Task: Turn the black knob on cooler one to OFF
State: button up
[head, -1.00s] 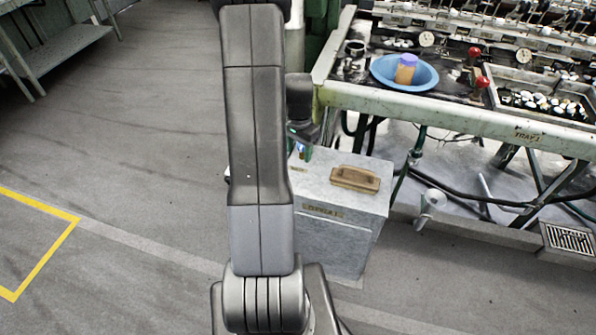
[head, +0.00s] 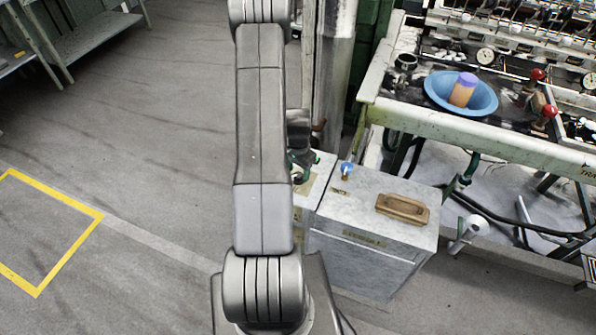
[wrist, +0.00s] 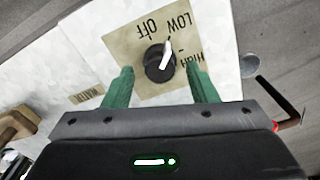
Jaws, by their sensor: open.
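The black knob (wrist: 158,65) sits on a beige plate (wrist: 125,48) marked OFF, LOW and HIGH, in the wrist view. Its white pointer slants up and right, toward the LOW side of OFF. My gripper (wrist: 161,82) is open and empty, with its green fingers on either side of the near edge of the knob. No contact shows. The knob is hidden there.
A brown wooden handle (head: 402,208) and a small blue-topped fitting (head: 346,171) stand on the cooler top. Behind is the reeling bench with a blue basin (head: 435,88). A pipe column (head: 330,70) rises close behind my gripper. Open floor lies at left.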

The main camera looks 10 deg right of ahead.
jog(key=shift+f, duration=0.5)
jog(key=c, duration=1)
jog(key=shift+o, duration=0.2)
jog(key=shift+f+b, duration=0.1)
jog(key=shift+b, duration=0.2)
jog(key=n+b, duration=0.3)
jog(key=shift+f+n, duration=0.1)
jog(key=shift+n, duration=0.2)
jog(key=n+b, duration=0.3)
jog(key=n, duration=0.2)
jog(key=shift+r+n+b, duration=0.2)
jog(key=shift+n+b, duration=0.1)
